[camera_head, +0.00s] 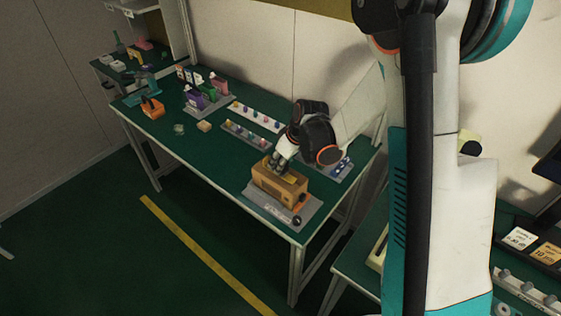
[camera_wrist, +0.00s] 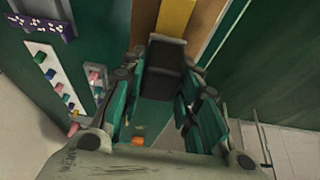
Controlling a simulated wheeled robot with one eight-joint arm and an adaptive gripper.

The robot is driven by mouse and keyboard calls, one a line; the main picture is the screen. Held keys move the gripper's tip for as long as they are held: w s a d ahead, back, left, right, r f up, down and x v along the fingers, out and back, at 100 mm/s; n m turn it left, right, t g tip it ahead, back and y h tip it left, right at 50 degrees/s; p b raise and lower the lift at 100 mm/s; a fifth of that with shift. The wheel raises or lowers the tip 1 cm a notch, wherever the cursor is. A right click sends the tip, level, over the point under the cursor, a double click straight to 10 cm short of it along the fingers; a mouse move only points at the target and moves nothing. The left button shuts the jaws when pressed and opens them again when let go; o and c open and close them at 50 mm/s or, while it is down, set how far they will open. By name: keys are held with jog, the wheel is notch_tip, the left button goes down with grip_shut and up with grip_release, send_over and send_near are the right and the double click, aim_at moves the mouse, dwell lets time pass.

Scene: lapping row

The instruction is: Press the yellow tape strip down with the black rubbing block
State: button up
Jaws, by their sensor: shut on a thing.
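A brown cardboard box (camera_head: 278,189) sits on a grey plate (camera_head: 255,197) near the front right corner of the green table. The yellow tape strip (camera_wrist: 176,17) runs along the box top, and its near end is hidden behind the block. My gripper (camera_head: 277,163) is over the box top. In the wrist view my gripper (camera_wrist: 160,85) is shut on the black rubbing block (camera_wrist: 164,66). The block lies in line with the strip, at or just above it; I cannot tell whether they touch.
Trays with small coloured knobs (camera_head: 246,134) lie behind the box. Coloured packs (camera_head: 218,86) and an orange item (camera_head: 152,108) stand toward the far left end. The table's front edge (camera_head: 220,190) is close to the box.

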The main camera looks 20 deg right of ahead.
jog(key=shift+f+b, duration=0.55)
jog(key=shift+b, duration=0.05)
dwell(1.8)
jog(key=shift+r, duration=0.15)
jog(key=shift+r+p, duration=2.15)
jog(key=shift+r, duration=1.25)
jog(key=shift+w, duration=0.1)
